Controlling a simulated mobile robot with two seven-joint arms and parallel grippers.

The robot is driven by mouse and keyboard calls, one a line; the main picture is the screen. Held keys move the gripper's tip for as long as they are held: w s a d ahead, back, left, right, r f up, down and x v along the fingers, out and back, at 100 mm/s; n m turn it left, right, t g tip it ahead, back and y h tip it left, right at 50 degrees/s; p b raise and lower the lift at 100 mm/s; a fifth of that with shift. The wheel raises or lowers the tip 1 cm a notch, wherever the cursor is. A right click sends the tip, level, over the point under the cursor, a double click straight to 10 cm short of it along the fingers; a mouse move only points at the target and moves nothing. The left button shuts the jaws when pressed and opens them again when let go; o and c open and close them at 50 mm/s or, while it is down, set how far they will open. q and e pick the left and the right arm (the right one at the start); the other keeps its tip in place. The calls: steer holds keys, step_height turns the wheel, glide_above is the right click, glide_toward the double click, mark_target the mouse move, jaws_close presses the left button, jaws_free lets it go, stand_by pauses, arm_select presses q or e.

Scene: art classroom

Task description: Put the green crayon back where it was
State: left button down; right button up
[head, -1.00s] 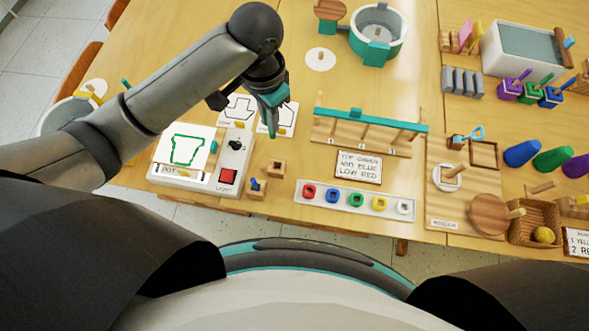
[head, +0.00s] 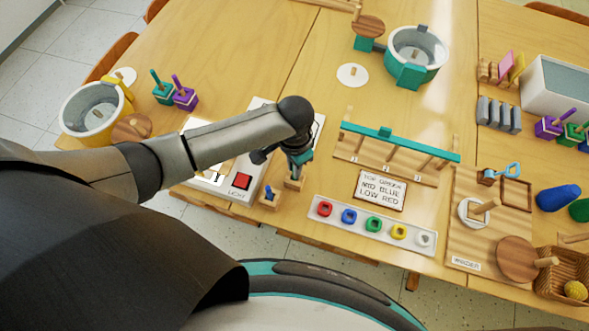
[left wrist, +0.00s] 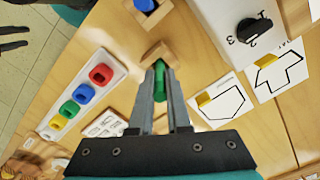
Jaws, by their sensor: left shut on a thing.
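My left gripper (head: 298,165) is shut on the green crayon (left wrist: 160,76), which shows between the fingers in the left wrist view. The fingers (left wrist: 159,70) point down at a small wooden block holder (left wrist: 155,52), which also shows in the head view (head: 294,183). The crayon's lower end is at or over this holder. The fingers hide its hole, so I cannot tell whether the crayon is inside. A second wooden holder (head: 268,201) with a blue crayon (head: 269,192) stands just beside it. My right gripper is not in view.
A white box with a red button (head: 241,181) and dial stands left of the holders. A pale tray (head: 412,239) of coloured rings lies to the right. A sign (head: 381,190) and wooden rack (head: 390,171) stand behind the tray. The table's front edge is close.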

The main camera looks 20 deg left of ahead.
arm_select(q)
steer(key=shift+f, duration=0.9)
steer(key=shift+f, duration=0.1)
steer(key=c, duration=0.9)
jaws_free()
step_height(320, 180, up, 12)
steer(key=p, duration=0.3)
